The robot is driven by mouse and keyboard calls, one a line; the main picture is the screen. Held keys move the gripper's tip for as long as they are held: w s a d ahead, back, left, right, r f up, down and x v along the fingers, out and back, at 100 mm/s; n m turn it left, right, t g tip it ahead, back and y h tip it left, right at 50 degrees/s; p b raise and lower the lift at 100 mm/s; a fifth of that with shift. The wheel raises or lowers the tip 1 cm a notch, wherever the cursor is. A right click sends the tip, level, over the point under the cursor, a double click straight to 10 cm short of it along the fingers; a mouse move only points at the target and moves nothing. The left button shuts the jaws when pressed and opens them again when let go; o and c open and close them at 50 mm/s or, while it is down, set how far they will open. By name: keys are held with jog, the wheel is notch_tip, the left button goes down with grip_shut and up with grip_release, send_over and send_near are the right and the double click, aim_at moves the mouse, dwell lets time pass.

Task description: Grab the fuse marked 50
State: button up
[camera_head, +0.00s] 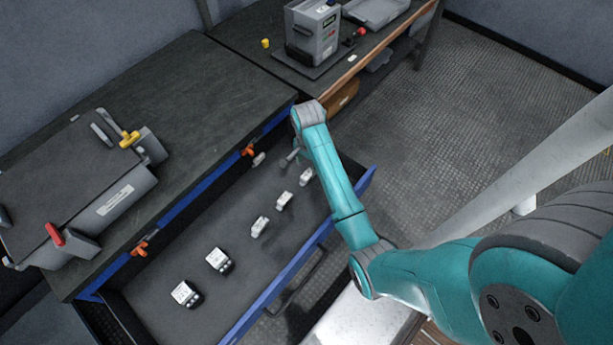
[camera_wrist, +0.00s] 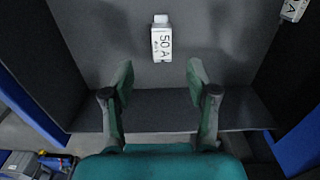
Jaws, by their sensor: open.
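A small white fuse (camera_wrist: 161,43) with "50 A" printed on it lies on the grey drawer floor in the wrist view. It sits just beyond my fingertips, roughly centred between them and not touched. My gripper (camera_wrist: 160,78) is open and empty, with its two fingers spread apart. In the head view my gripper (camera_head: 291,157) hangs over the far end of the open drawer, partly hidden by my arm. The labels are too small to read in that view.
The open blue-edged drawer (camera_head: 240,318) holds several other fuses, including a pair of larger black-and-white ones (camera_head: 219,261). Another fuse (camera_wrist: 293,10) shows at the upper right of the wrist view. The drawer walls stand close around my gripper. A dark workbench (camera_head: 190,75) stands above.

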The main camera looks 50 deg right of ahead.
aim_at(306, 176)
jog(key=shift+w+a+f, duration=0.1)
jog(key=shift+a+f, duration=0.05)
jog(key=shift+f, duration=2.05)
jog(key=shift+a+f, duration=0.15)
jog(key=shift+f, duration=2)
grip_shut()
